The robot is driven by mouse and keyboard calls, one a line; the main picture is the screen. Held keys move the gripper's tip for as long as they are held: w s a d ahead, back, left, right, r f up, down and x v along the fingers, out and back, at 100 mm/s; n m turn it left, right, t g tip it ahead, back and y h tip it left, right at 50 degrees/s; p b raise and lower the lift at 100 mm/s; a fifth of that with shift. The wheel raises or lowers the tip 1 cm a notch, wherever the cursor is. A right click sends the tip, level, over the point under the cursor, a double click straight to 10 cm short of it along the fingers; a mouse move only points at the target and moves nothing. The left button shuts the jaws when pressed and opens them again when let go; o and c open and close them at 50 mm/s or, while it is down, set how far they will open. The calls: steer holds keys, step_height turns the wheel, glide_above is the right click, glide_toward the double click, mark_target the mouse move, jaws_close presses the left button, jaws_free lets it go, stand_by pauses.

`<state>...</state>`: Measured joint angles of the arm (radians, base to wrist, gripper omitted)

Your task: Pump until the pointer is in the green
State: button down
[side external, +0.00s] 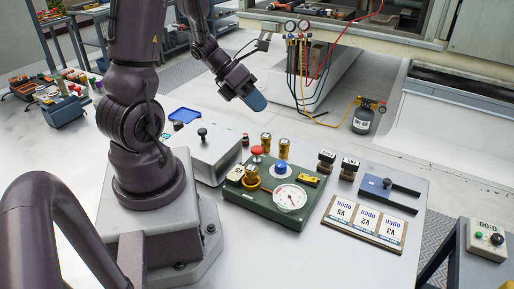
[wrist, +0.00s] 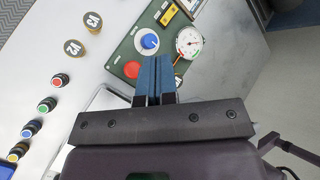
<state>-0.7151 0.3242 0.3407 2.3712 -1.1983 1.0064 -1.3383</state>
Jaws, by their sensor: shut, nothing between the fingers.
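The green box (side external: 247,200) stands on the metal table, carrying a round white gauge (side external: 289,197), a blue knob (side external: 281,168) and a red round-topped button (side external: 257,151). The wrist view also shows the gauge (wrist: 189,42), blue knob (wrist: 149,41) and red button (wrist: 132,69). The gauge has coloured bands at its rim; its pointer is too small to read surely. My gripper (side external: 256,102) is shut and empty, in the air above and behind the box. In the wrist view its blue fingers (wrist: 153,66) are together, overlapping the box's edge near the red button.
A grey metal case (side external: 203,150) with a black knob stands left of the box. Brass-topped cylinders (side external: 284,147) stand behind it. Right lie a board of valve cards (side external: 364,222) and a blue plate with dark rods (side external: 388,190). A timer box (side external: 486,240) is at far right.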

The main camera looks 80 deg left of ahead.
mark_target(257, 147)
steer(key=shift+f, duration=4.4)
steer(key=shift+f, duration=0.15)
steer(key=shift+f, duration=0.25)
